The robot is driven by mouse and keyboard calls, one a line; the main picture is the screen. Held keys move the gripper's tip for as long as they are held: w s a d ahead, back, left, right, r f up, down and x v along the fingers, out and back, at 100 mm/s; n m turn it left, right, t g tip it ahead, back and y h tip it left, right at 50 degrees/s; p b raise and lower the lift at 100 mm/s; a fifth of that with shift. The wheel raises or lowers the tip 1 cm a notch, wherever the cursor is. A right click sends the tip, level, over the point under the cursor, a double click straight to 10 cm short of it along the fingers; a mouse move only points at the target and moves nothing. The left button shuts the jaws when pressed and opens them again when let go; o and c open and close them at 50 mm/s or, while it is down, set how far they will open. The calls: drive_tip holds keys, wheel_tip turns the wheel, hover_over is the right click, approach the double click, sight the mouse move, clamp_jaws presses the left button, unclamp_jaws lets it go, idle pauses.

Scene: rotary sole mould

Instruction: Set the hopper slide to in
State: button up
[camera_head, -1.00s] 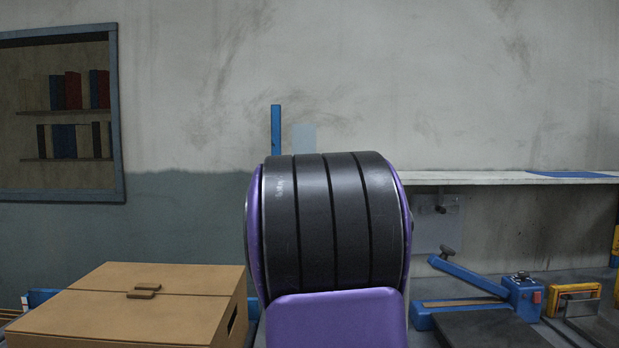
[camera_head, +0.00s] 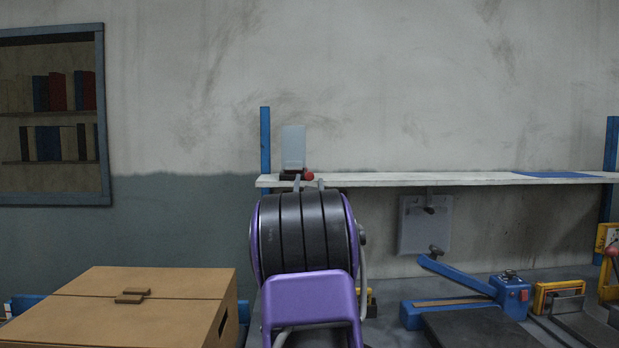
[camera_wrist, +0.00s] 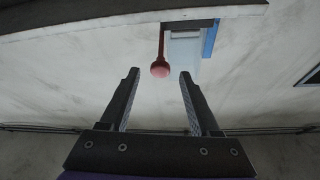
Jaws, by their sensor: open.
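The hopper (camera_head: 293,147) is a pale translucent box on a dark base at the left end of the wall shelf. A red knob (camera_head: 309,176) sticks out at the base's right side. In the wrist view the knob (camera_wrist: 160,69) hangs on a thin red rod beside the pale hopper (camera_wrist: 186,52). My gripper (camera_wrist: 160,76) is open and empty. Its two fingertips lie on either side of the knob in that picture, and I cannot tell how far off the knob is in depth.
The white shelf (camera_head: 430,180) runs along the wall to the right, with a blue post (camera_head: 265,140) at its left end. A closed cardboard box (camera_head: 150,310) stands at the lower left. A blue lever tool (camera_head: 460,285) and yellow-framed items lie on the bench at the right.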

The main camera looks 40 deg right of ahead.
sight(309, 177)
drive_tip(key=shift+x, duration=2.05)
clamp_jaws()
